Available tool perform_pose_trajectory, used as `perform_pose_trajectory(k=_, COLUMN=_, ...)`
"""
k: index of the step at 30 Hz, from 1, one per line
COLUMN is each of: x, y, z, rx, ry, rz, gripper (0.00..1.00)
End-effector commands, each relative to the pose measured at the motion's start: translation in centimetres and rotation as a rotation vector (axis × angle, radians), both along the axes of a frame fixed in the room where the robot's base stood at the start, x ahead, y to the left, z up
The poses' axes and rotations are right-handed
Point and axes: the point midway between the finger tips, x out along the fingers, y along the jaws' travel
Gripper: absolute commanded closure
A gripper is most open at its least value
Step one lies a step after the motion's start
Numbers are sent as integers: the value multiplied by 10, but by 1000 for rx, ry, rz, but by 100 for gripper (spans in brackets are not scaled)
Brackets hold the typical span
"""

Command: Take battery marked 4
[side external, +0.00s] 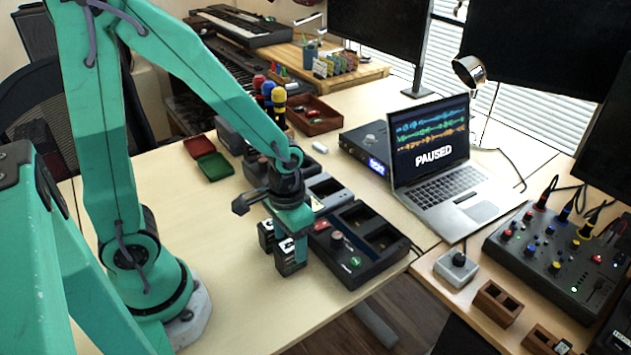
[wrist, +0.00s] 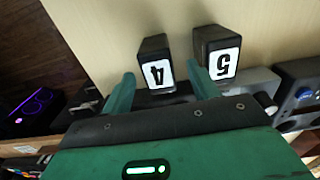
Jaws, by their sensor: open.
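The battery marked 4 (wrist: 153,50) is a dark upright block with a white label, which reads upside down in the wrist view. My gripper (wrist: 160,74) is open, with one teal finger on each side of this battery. I cannot tell whether the fingers touch it. The battery marked 5 (wrist: 215,38) stands close on its right, just beyond the right finger. In the side view my gripper (side external: 290,232) is low over the nearer dark block (side external: 290,265), likely battery 4, with the other block (side external: 266,240) to its left. The labels are too small to read there.
A black charger unit (side external: 365,268) with empty bays stands close to the right of the batteries. Red and green trays (side external: 213,166) lie behind to the left. A laptop (side external: 440,175) stands further right. The table (side external: 215,235) is clear at the left and front.

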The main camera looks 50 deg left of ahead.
Motion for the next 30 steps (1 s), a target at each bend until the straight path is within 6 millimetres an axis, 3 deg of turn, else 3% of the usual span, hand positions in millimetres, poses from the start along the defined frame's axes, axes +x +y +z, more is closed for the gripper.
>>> perform_pose_trajectory(k=8, x=-1, y=0, z=-9, rx=0, ry=3, rz=0, gripper=40)
perform_pose_trajectory(k=21, x=-2, y=-2, z=-46, rx=0, ry=3, rz=0, gripper=40)
perform_pose_trajectory(k=30, x=-1, y=-2, z=-52, rx=0, ry=0, rz=0, gripper=40)
